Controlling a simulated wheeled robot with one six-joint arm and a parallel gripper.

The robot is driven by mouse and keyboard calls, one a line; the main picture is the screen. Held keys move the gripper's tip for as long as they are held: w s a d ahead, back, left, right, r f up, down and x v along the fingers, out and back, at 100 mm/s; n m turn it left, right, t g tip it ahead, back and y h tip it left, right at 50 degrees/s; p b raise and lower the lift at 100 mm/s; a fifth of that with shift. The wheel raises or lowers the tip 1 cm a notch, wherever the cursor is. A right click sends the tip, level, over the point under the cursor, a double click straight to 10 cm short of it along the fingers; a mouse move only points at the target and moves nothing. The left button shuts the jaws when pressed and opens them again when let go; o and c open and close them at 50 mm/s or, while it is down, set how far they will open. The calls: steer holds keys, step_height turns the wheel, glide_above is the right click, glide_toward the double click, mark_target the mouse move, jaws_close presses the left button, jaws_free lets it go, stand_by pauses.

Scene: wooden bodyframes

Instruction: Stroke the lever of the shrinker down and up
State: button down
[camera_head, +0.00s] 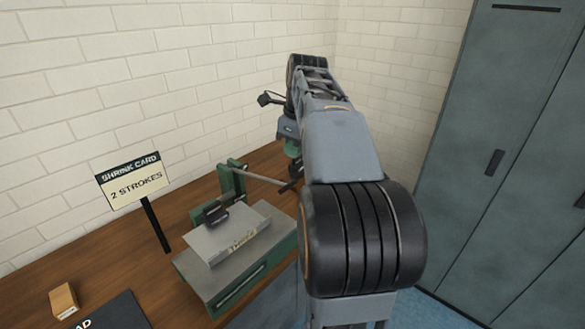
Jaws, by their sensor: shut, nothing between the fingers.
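The shrinker is a green machine (231,185) on the wooden bench, with an upright frame and a dark jaw. Its lever (262,178) is a thin grey bar running right from the frame and sloping slightly down, with a dark end. A bent grey metal sheet (235,241) with a small label lies at the jaw, above a grey-topped green base (255,277). My arm reaches over from the right. My gripper (294,180) is small and dark here, shut and empty, close to the lever's end. Whether it touches the lever I cannot tell.
A sign (134,184) reading "SHRINK CARD 2 STROKES" stands left of the shrinker. A small wooden block (63,300) and a dark pad (112,315) lie at the bench's front left. A brick wall (150,70) is behind; grey lockers (500,140) stand at the right.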

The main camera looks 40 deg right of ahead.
step_height(320, 180, up, 2)
steer(key=d+m, duration=0.2)
steer(key=m, duration=0.1)
steer(key=b, duration=0.1)
glide_toward(291, 184)
steer(key=f, duration=0.2)
steer(key=w+f, duration=0.1)
steer(key=f, duration=0.4)
steer(key=shift+w+f, duration=0.2)
steer(key=shift+w, duration=0.05)
